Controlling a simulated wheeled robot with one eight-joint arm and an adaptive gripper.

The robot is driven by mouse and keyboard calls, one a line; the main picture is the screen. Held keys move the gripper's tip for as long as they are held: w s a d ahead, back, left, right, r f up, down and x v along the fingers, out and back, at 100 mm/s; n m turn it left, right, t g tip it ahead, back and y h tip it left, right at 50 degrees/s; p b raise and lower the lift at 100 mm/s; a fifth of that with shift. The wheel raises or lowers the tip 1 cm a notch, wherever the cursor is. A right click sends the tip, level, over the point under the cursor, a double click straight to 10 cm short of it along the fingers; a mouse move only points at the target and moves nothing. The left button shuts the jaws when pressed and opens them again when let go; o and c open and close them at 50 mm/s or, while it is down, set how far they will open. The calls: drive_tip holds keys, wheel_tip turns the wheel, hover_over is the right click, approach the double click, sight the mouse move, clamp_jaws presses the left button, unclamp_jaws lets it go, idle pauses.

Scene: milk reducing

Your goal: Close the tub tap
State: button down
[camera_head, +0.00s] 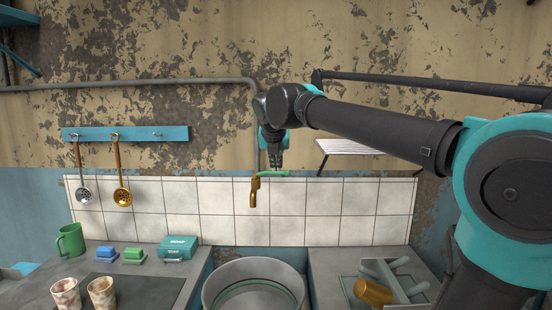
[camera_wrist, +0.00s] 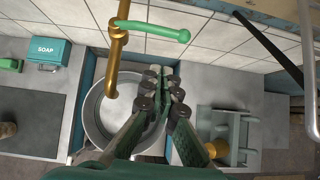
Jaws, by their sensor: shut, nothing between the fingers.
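The brass tap (camera_head: 254,192) sticks out from the tiled wall above the tub. Its green lever handle (camera_head: 273,173) points to the right. In the wrist view the brass spout (camera_wrist: 113,62) and the green handle (camera_wrist: 158,30) show at the top, the handle lying sideways to the right. The round metal tub (camera_head: 214,290) stands below the tap; part of it shows in the wrist view (camera_wrist: 92,120). My gripper (camera_head: 277,165) is shut and empty, pointing down close to the handle. In the wrist view the shut fingertips (camera_wrist: 162,80) appear below the handle, with no clear contact.
A wire rack (camera_head: 348,147) is fixed on the wall at right. A grey crate (camera_head: 398,283) with a brass-coloured cup (camera_head: 373,292) sits on the right counter. A teal soap box (camera_head: 177,248), sponges, a green mug (camera_head: 70,240) and cups stand at left.

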sight(279, 173)
drive_tip(key=w+f, duration=0.3)
drive_tip(key=w, duration=0.3)
drive_tip(key=shift+w+d+f, duration=0.15)
drive_tip(key=shift+d+f, duration=0.05)
drive_tip(key=shift+f, duration=0.2)
drive_tip(key=shift+w+d, duration=0.15)
drive_tip(key=shift+w, duration=0.55)
